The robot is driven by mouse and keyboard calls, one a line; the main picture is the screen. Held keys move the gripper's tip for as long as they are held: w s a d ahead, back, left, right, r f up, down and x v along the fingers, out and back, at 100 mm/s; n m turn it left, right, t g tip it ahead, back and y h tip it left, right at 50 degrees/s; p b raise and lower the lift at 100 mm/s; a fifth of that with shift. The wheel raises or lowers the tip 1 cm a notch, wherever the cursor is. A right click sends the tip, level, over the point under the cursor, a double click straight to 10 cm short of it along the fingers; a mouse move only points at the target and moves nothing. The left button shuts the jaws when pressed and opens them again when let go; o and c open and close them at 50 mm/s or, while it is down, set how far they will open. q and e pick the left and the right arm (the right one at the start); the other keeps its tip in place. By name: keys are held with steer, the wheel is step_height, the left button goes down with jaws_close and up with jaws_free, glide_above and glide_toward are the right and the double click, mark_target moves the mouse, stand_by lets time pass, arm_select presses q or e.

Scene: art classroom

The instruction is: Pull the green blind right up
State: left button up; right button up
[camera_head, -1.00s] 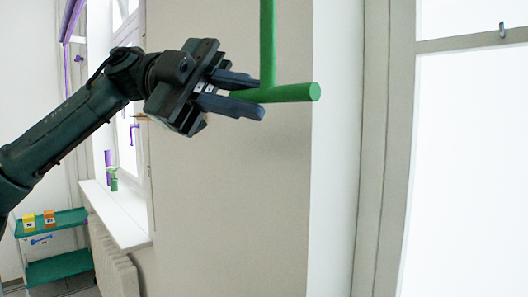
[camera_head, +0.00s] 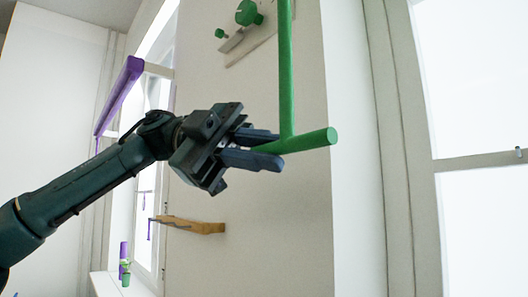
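A green rod (camera_head: 286,70) hangs from the top edge and ends in a green crossbar handle (camera_head: 305,141). My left gripper (camera_head: 268,150) is at the left part of the crossbar. Its two dark fingers lie above and below the bar, apparently closed on it. The right end of the bar sticks out free. The green blind's fabric is not in view, and the upper end of the rod is cut off by the frame. My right gripper is not in view.
A green knob (camera_head: 249,13) is on the beige wall at the top. A wooden bracket (camera_head: 190,224) juts from the wall below my gripper. A purple roller (camera_head: 120,95) is at the left window. A bright window (camera_head: 485,80) is at right.

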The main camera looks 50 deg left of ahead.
arm_select(q)
steer(key=o, duration=0.5)
steer(key=shift+s+r, duration=0.1)
steer(key=shift+r, duration=0.3)
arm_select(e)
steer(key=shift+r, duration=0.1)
arm_select(q)
steer(key=shift+f, duration=0.1)
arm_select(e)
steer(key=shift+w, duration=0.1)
arm_select(q)
steer(key=v, duration=1.3)
steer(key=shift+a, duration=0.1)
